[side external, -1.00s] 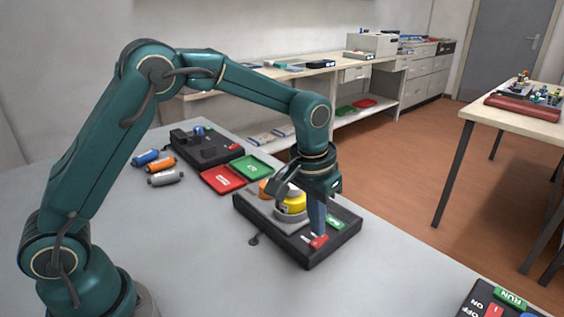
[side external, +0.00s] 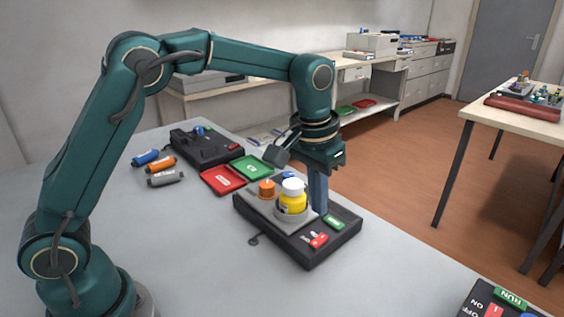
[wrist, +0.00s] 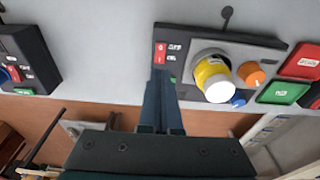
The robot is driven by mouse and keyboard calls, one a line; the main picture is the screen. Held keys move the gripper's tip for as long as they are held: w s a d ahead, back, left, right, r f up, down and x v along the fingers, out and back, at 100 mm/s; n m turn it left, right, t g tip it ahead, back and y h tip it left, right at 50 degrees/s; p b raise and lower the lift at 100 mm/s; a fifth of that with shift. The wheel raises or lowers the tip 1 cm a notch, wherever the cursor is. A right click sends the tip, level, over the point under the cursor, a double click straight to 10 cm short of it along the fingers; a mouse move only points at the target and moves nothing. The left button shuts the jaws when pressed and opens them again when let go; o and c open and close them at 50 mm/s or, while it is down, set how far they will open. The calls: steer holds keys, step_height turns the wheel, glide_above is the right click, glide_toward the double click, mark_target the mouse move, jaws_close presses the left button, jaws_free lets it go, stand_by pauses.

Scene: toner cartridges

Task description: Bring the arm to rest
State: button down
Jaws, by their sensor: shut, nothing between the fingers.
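My gripper (side external: 318,194) is shut and empty, pointing down above the right part of a dark device (side external: 290,236). In the wrist view my gripper's fingers (wrist: 161,105) lie together beside the device's red switch (wrist: 161,52). The red switch also shows in the side view (side external: 318,240), below the fingertips. A yellow bottle with a white cap (side external: 292,198) stands upright in a round grey holder on the device, left of my fingers. An orange knob (side external: 266,188) sits beside the bottle. A green label (side external: 334,222) is on the device.
A red tray (side external: 222,180) and a green tray (side external: 253,168) lie behind the device. Several cartridges (side external: 161,163) lie at the left near another dark device (side external: 205,148). A switch box (side external: 498,300) stands at the front right. The grey table's front middle is clear.

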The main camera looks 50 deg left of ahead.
steer(key=s+a+r+t, duration=0.3)
steer(key=s+a+r, duration=0.1)
steer(key=s+r, duration=0.5)
steer(key=s+f, duration=0.5)
steer(key=s, duration=0.5)
steer(key=shift+s+a+t, duration=0.2)
steer(key=shift+a+t, duration=0.2)
steer(key=shift+a, duration=0.05)
